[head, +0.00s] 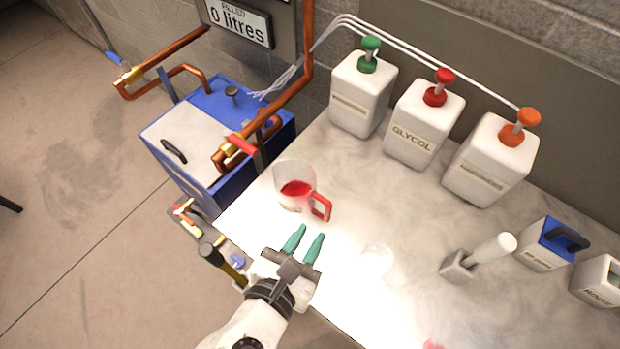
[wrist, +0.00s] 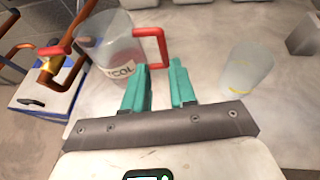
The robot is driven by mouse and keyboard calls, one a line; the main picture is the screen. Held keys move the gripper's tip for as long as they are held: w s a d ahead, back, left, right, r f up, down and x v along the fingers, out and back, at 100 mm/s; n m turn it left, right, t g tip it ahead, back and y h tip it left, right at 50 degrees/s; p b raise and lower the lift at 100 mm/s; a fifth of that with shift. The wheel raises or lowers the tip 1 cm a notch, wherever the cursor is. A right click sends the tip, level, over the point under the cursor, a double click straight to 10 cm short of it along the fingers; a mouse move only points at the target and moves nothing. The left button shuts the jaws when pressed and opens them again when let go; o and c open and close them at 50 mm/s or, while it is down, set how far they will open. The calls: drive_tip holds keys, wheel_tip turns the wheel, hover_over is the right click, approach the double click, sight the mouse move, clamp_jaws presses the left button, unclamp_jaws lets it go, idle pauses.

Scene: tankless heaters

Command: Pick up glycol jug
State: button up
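The glycol jug (head: 295,176) is a clear jug with red liquid and a red handle (head: 321,206). It stands upright on the pale worktop near its left edge. In the wrist view the jug (wrist: 108,45) is at upper left, its label partly readable as "COL", with its handle (wrist: 162,44) turned right. My gripper (head: 309,233) is open and empty, its green fingers pointing toward the handle and just short of it in the head view. In the wrist view the fingertips (wrist: 159,68) lie just below the handle. I cannot tell whether they touch it.
White pump containers stand along the back, the middle one (head: 424,123) labelled GLYCOL. A clear cup (wrist: 249,68) stands right of my gripper. A blue box with copper pipes (head: 215,140) is left of the worktop. A grey block with a white handle (head: 478,257) stands farther right.

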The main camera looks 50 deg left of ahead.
sight(326, 212)
drive_tip(key=x, duration=1.1)
drive_tip(key=shift+w+d+r, duration=0.1)
drive_tip(key=shift+d+r, duration=0.05)
drive_tip(key=shift+r, duration=0.05)
clamp_jaws()
